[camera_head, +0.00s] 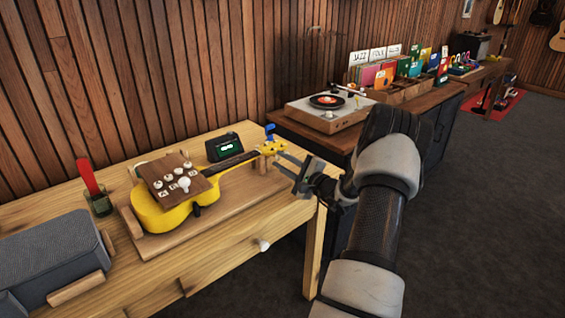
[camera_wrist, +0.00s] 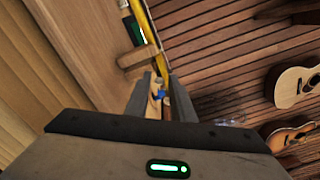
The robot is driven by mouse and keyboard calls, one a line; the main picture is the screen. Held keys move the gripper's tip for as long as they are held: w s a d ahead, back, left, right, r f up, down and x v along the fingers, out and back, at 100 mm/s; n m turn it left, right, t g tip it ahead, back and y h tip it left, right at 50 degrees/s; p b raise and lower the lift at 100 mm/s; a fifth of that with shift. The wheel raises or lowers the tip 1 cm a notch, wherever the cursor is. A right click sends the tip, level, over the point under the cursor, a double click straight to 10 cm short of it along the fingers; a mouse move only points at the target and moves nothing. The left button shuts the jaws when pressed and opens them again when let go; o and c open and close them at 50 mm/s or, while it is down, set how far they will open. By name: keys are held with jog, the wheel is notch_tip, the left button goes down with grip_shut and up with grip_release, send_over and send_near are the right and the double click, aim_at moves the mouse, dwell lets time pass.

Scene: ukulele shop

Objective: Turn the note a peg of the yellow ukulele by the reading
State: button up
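The yellow ukulele (camera_head: 165,214) lies in a wooden cradle on the light wood table, its headstock (camera_head: 272,147) pointing right. A blue clip stands up at the headstock (camera_head: 270,130). Small pegs sit along the headstock's edges; their letters are too small to read. A dark tuner box (camera_head: 224,147) behind the neck shows a green reading I cannot make out. My gripper (camera_head: 296,172) is open, just right of and in front of the headstock, apparently empty. In the wrist view its two fingers (camera_wrist: 160,84) are apart, with a small blue part (camera_wrist: 158,94) showing between them; contact cannot be told.
A grey speaker (camera_head: 55,258) and a green cup with a red item (camera_head: 98,203) stand at left. A turntable (camera_head: 328,108) and record crates stand on the cabinet behind. Guitars (camera_wrist: 296,86) hang on the wall.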

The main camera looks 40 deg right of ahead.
jog(key=s+d+p, duration=0.1)
jog(key=s, duration=1.6)
jog(key=shift+s+d+p, duration=0.15)
jog(key=shift+s+p, duration=0.05)
jog(key=shift+p, duration=0.2)
